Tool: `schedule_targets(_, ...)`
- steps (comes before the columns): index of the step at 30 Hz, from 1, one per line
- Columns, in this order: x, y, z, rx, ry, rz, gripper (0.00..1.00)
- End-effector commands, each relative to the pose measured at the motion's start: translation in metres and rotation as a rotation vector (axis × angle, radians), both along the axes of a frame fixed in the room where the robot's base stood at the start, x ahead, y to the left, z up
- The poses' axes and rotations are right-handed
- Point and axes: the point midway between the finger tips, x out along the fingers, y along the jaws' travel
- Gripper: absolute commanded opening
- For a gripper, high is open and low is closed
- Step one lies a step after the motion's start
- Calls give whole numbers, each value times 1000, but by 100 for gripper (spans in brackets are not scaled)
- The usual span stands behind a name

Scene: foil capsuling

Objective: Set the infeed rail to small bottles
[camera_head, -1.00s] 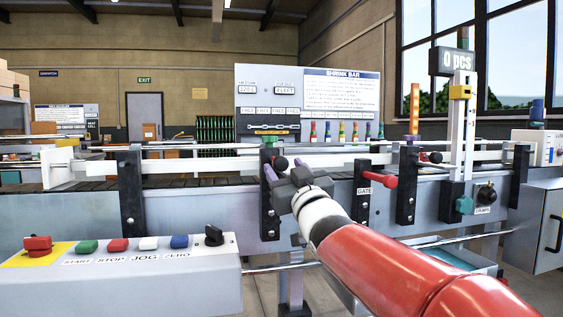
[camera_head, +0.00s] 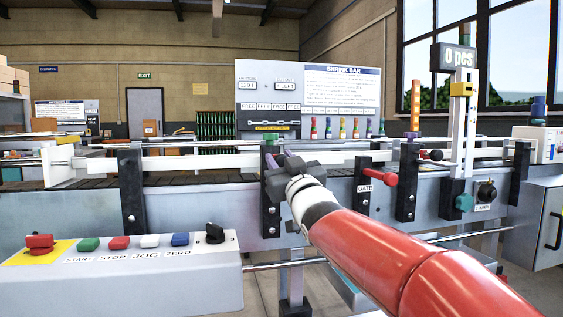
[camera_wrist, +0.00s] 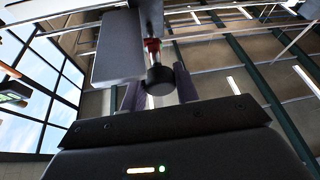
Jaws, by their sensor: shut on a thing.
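The white infeed rail (camera_head: 200,163) runs lengthwise above the conveyor, carried by dark upright brackets. My gripper (camera_head: 278,166) is at the middle bracket (camera_head: 270,205), which has a green cap (camera_head: 270,140). In the wrist view, a round black knob (camera_wrist: 160,80) on a red-collared stem (camera_wrist: 152,45) sits between the two fingers of my gripper (camera_wrist: 159,92), which is shut on it. In the head view my gripper hides this knob. Another black knob (camera_head: 436,155) shows at the bracket to the right. The rail's exact width setting cannot be read.
A red GATE handle (camera_head: 383,179) sticks out close to the right of my gripper. A button panel (camera_head: 120,275) stands at front left. A counter post (camera_head: 463,120) reading 0 pcs rises at right. A shrink bar board (camera_head: 340,90) stands behind.

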Motion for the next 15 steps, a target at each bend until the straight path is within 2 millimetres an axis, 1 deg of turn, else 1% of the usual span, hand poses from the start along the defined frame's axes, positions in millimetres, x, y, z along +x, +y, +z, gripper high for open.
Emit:
schedule_targets(3,1,1,-1,0,1,1,0)
schedule_targets(9,12,4,-1,1,-1,1,0)
schedule_targets(15,11,4,0,0,0,1,0)
